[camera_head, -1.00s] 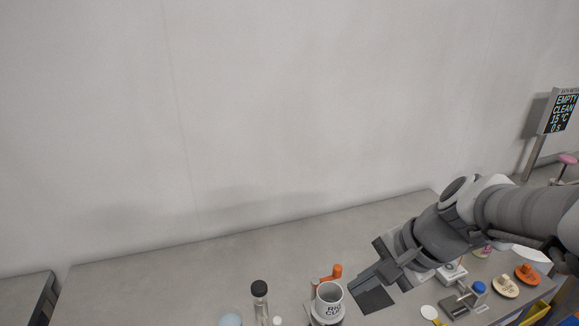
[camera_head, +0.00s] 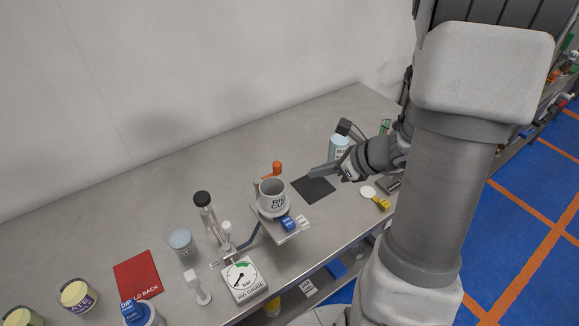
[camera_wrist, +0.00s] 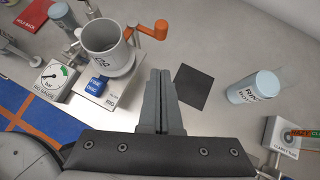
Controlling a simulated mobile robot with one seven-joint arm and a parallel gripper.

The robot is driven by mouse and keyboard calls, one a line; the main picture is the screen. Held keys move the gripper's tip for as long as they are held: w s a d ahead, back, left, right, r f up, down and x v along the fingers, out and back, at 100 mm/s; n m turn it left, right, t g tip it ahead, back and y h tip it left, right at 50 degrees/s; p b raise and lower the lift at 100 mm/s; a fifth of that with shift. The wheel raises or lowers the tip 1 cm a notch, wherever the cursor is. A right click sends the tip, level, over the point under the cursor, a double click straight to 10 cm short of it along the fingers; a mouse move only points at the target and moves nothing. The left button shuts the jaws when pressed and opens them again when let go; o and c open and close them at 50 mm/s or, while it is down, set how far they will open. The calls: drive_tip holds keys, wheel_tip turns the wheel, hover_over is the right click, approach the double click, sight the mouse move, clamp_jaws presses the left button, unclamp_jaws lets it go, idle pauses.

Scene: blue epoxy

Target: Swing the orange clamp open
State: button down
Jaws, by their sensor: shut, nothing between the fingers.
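The orange clamp (camera_head: 277,168) shows as an orange knob behind the grey cup (camera_head: 272,194), which stands on a small rig plate. In the wrist view the orange clamp (camera_wrist: 152,31) has a knob on an arm that reaches towards the cup (camera_wrist: 104,44); the cup hides part of it. My gripper (camera_head: 313,173) is shut and empty, to the right of the clamp and above the black mat. In the wrist view my gripper (camera_wrist: 160,75) points towards the clamp and is apart from it.
A black mat (camera_head: 314,190) lies right of the cup. A light blue bottle (camera_head: 338,147) stands behind my gripper. The bench behind the clamp is clear.

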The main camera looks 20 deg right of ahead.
drive_tip(key=w+a+f, duration=0.3)
drive_tip(key=w+a, duration=0.1)
drive_tip(key=w, duration=0.2)
drive_tip(key=shift+a+f, duration=0.15)
drive_tip(key=shift+a, duration=0.15)
drive_tip(key=shift+w+n+g+y+p, duration=0.4)
drive_tip(key=shift+w+n+p, duration=0.1)
drive_tip(key=shift+n, duration=0.1)
drive_tip(key=w+a+n+g+y+p, duration=0.2)
drive_tip(key=w+n+g+y+p, duration=0.1)
drive_tip(key=w+n+g, duration=0.3)
drive_tip(key=shift+w+n, duration=0.35)
drive_tip(key=shift+n, duration=0.85)
drive_tip(key=shift+a, duration=0.15)
